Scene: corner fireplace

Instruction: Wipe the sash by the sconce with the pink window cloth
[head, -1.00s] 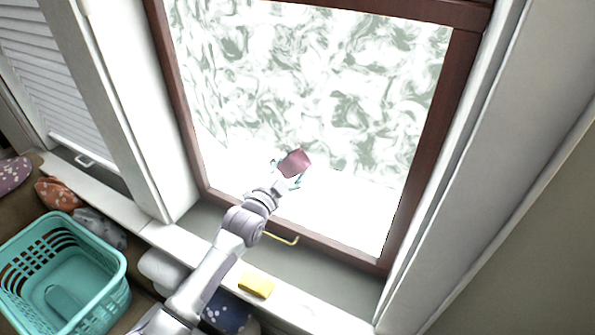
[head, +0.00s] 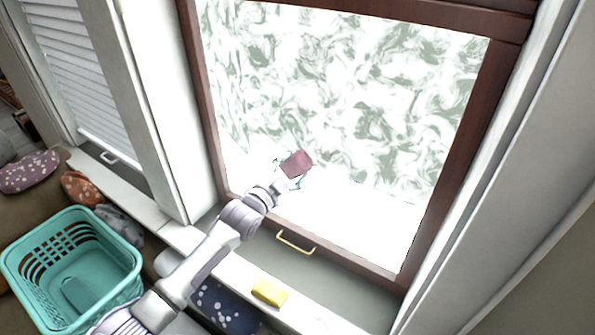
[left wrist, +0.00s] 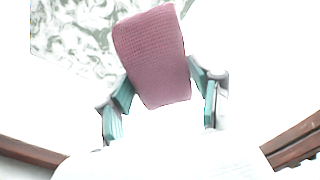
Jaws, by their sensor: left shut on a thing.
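The sash is a brown-framed window (head: 205,100) whose pane has grey-green swirled smears (head: 340,85) over its upper and middle part. The lower strip of the pane looks plain white. My left gripper (head: 292,170) is in front of the lower middle of the pane, shut on the pink window cloth (head: 298,163). In the left wrist view the cloth (left wrist: 153,55) sits between the teal fingers, with smears beyond it at upper left. I cannot tell whether the cloth touches the glass. My right gripper is not in view. No sconce shows.
A yellow sponge-like block (head: 269,292) lies on the white sill below the window. A brass handle (head: 295,242) is at the sash's bottom. A teal basket (head: 110,265) stands at lower left, near several cushions (head: 30,172). A second window with blinds (head: 75,75) is at left.

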